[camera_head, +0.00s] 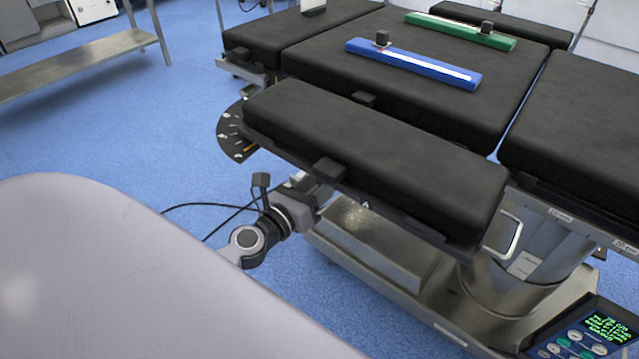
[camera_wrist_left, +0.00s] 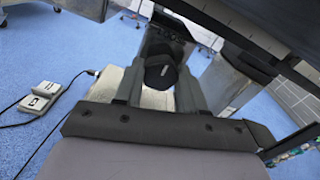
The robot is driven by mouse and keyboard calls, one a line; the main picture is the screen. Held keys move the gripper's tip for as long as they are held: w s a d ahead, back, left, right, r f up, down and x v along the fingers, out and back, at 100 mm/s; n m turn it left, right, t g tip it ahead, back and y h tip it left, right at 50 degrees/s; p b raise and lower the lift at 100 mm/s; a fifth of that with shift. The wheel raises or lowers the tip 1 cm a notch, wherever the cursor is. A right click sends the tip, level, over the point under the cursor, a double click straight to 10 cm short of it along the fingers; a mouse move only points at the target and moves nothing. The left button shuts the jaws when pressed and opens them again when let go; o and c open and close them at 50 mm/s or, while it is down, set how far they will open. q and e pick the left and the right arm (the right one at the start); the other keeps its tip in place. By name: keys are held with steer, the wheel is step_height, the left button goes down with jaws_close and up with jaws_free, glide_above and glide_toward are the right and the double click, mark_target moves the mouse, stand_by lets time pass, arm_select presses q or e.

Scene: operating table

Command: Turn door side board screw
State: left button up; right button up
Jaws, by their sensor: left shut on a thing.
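The black padded side board (camera_head: 375,160) runs along the near side of the operating table, with a small black block (camera_head: 328,171) on its near edge. My left gripper (camera_head: 316,190) is below that edge, partly hidden by the board. In the left wrist view, the two grey fingers of my left gripper (camera_wrist_left: 161,70) stand on either side of a dark rounded screw knob (camera_wrist_left: 160,76) and are shut on it. The knob's shaft and the far finger surfaces are hidden. My right gripper is in neither view.
Below are the metal base (camera_head: 370,250) and a control panel (camera_head: 585,335). A steel shelf (camera_head: 75,68) stands left.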

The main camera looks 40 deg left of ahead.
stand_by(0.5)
arm_select(q)
steer(key=o, duration=1.1)
steer(key=shift+c, duration=0.2)
steer(key=s+b, duration=0.2)
steer(key=s, duration=0.5)
steer(key=shift+a, duration=0.25)
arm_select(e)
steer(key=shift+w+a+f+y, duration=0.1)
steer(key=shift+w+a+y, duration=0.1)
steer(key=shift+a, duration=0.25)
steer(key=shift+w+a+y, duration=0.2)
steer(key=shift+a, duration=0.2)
arm_select(q)
steer(key=shift+s, duration=0.1)
